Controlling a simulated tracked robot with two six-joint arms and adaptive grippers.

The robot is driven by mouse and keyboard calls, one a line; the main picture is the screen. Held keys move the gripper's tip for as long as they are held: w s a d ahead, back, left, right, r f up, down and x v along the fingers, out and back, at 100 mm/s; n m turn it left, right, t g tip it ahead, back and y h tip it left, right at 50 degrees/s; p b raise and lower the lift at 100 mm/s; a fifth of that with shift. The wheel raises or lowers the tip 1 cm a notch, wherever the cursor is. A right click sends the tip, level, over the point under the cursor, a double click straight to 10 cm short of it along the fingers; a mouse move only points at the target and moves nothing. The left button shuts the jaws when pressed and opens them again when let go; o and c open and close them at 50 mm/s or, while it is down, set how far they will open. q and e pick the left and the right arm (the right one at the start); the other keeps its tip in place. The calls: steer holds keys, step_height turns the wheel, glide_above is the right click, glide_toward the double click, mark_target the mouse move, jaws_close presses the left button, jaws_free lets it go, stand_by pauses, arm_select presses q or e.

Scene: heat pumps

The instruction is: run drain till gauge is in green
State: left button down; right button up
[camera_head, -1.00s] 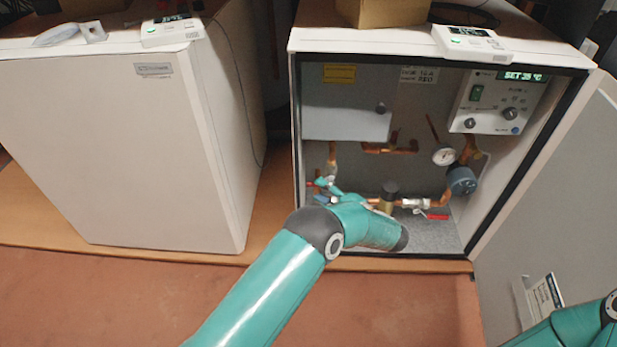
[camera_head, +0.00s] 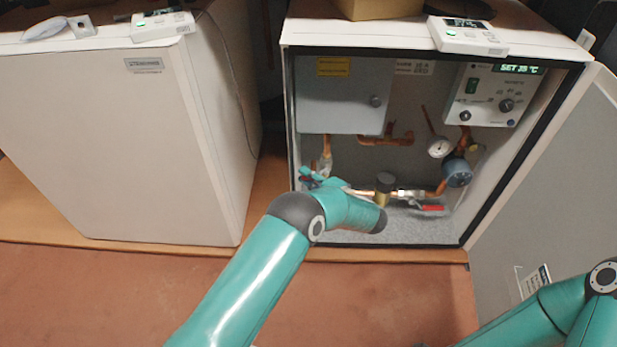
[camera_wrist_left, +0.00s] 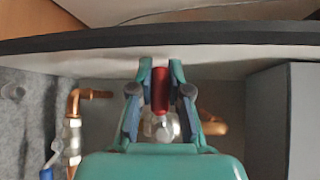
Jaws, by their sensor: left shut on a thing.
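The open heat pump cabinet (camera_head: 287,150) holds copper pipes and valves. A round white gauge (camera_head: 440,148) is at its right; its needle and any green band are too small to read. My left gripper (camera_head: 312,180) is low at the cabinet's left inside, partly hidden by my wrist. In the left wrist view my left gripper (camera_wrist_left: 160,82) is shut on a red valve handle (camera_wrist_left: 160,92), with a metal valve body (camera_wrist_left: 162,130) just below it. Another valve with a red lever (camera_head: 432,208) is apart at the right. My right gripper is out of view.
A blue pump (camera_head: 457,172) sits under the gauge. A control panel (camera_head: 495,95) reads "SET 35 °C". The open door (camera_head: 560,170) bounds the right. A closed unit (camera_head: 110,150) stands at the left. In the wrist view a blue handle (camera_wrist_left: 46,172) is at lower left.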

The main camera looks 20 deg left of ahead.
arm_select(q)
steer(key=shift+f, duration=0.15)
steer(key=shift+d+f+n+h+b, duration=0.1)
steer(key=shift+f+n+h+b, duration=0.2)
steer(key=shift+h, duration=0.2)
steer(key=shift+w+d+f+n+h+b, duration=0.15)
steer(key=shift+f+n+h+b, duration=0.3)
steer(key=shift+h, duration=0.3)
steer(key=shift+d+f+n+h+b, duration=0.25)
steer(key=shift+n+h+b, duration=0.25)
steer(key=shift+h, duration=0.3)
steer(key=shift+w+d+f+n+h+b, duration=0.1)
steer(key=shift+f+n+h+b, duration=0.3)
steer(key=shift+n+h, duration=0.25)
steer(key=c, duration=1.1)
jaws_free()
steer(key=shift+f, duration=0.1)
steer(key=shift+c, duration=0.2)
